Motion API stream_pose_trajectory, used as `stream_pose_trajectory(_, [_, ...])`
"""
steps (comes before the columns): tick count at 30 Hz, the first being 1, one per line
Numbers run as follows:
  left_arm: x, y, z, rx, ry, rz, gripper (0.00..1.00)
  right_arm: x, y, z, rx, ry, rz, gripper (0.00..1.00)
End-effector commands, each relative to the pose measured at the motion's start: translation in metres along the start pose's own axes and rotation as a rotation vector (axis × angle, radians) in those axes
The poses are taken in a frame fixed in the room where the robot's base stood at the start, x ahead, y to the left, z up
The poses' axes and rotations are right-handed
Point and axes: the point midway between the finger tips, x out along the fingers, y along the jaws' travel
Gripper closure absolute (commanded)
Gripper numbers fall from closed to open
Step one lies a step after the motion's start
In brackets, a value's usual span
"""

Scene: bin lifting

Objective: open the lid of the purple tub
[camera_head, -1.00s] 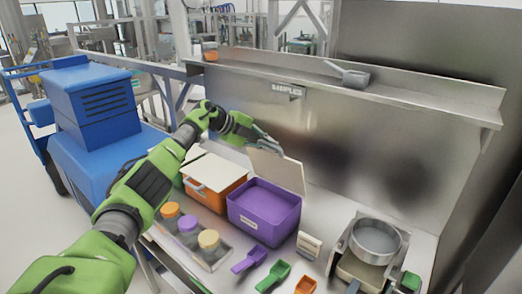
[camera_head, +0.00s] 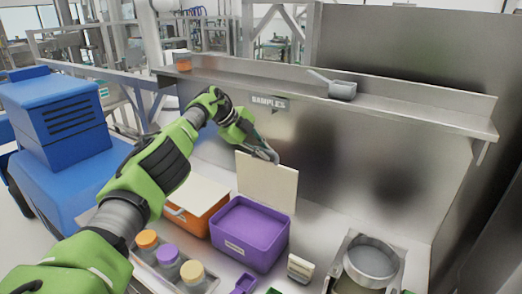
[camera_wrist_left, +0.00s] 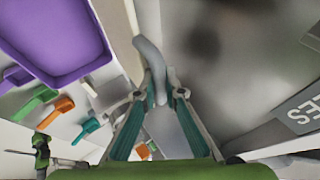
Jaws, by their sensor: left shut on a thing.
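The purple tub (camera_head: 248,236) stands on the steel bench, and its purple inside also shows in the left wrist view (camera_wrist_left: 60,35). Its cream lid (camera_head: 267,183) stands up at the tub's back edge, near upright, leaving the top uncovered. My left gripper (camera_head: 266,152) is at the lid's upper edge, shut on it. In the left wrist view its fingers (camera_wrist_left: 160,85) are close together near the tips; the exact contact is hard to see. My right gripper does not show clearly in any view.
An orange tub (camera_head: 195,214) with a cream lid is left of the purple tub. Several jars (camera_head: 168,254) stand in front of it. A round metal pan (camera_head: 370,262) is at right. Behind, the steel wall carries a shelf (camera_head: 340,95) with a scoop.

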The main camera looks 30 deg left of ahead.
Motion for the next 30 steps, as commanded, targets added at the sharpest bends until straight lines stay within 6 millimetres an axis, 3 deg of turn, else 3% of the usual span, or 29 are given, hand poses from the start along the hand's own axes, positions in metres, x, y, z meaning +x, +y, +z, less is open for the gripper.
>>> stream_pose_trajectory(16, [0.0040,0.0034,-0.0028,-0.003,0.002,0.018,1.00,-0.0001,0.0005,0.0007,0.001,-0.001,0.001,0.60])
stream_pose_trajectory(18, [0.0041,0.0035,-0.0027,-0.003,0.002,0.018,0.75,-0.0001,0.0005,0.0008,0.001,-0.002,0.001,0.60])
stream_pose_trajectory(19, [0.0041,0.0035,-0.0027,-0.003,0.002,0.018,0.72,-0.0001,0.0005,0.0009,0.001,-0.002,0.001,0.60])
stream_pose_trajectory(30, [0.0013,0.0022,-0.0018,-0.003,0.001,0.014,0.72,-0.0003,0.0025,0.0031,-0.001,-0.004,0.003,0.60])
